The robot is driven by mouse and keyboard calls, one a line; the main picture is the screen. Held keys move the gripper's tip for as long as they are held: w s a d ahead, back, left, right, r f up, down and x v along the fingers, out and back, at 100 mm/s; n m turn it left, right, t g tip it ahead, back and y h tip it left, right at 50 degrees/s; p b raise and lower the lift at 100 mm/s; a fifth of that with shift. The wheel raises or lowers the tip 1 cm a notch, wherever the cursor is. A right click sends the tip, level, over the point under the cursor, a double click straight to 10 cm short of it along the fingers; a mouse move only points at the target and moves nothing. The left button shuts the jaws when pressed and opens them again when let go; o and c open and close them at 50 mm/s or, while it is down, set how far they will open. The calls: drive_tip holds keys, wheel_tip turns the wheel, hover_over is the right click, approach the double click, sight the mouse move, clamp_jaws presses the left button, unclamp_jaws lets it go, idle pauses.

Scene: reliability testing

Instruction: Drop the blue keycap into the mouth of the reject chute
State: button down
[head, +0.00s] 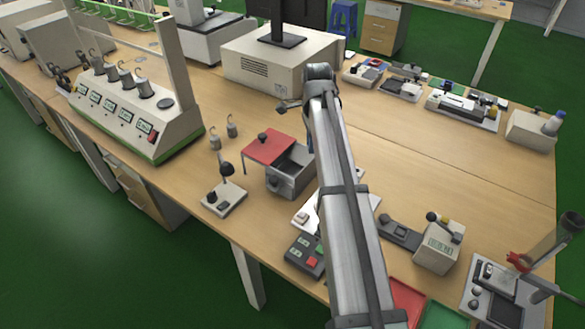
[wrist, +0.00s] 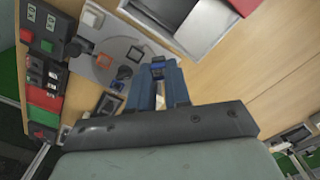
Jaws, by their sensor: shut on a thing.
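My gripper (wrist: 158,75) is shut on a small dark blue piece (wrist: 158,66), which looks like the blue keycap. The blue fingers stand on either side of it. In the head view my own arm hides the gripper and the piece. A grey open-topped box (head: 287,184) with a raised red plate (head: 268,147) looks like the reject chute. In the wrist view the grey box (wrist: 199,24) is at the top, beyond the fingertips, with the red plate (wrist: 244,6) at its right. The gripper is apart from it in that view.
A pale plate (wrist: 91,67) with several small coloured and dark pieces lies left of the fingers. A dark box with red and green buttons (head: 306,254) stands near the front edge. A small lamp-like stand (head: 224,198) is left of the grey box.

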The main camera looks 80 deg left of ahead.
drive_tip(key=s, duration=0.6)
wheel_tip(320, 180, down, 6)
drive_tip(key=shift+a, duration=0.45)
drive_tip(key=shift+s, duration=0.1)
drive_tip(key=c, duration=1)
unclamp_jaws()
drive_tip(key=shift+r, duration=0.15)
wheel_tip(320, 180, up, 14)
drive_tip(key=shift+f, duration=0.25)
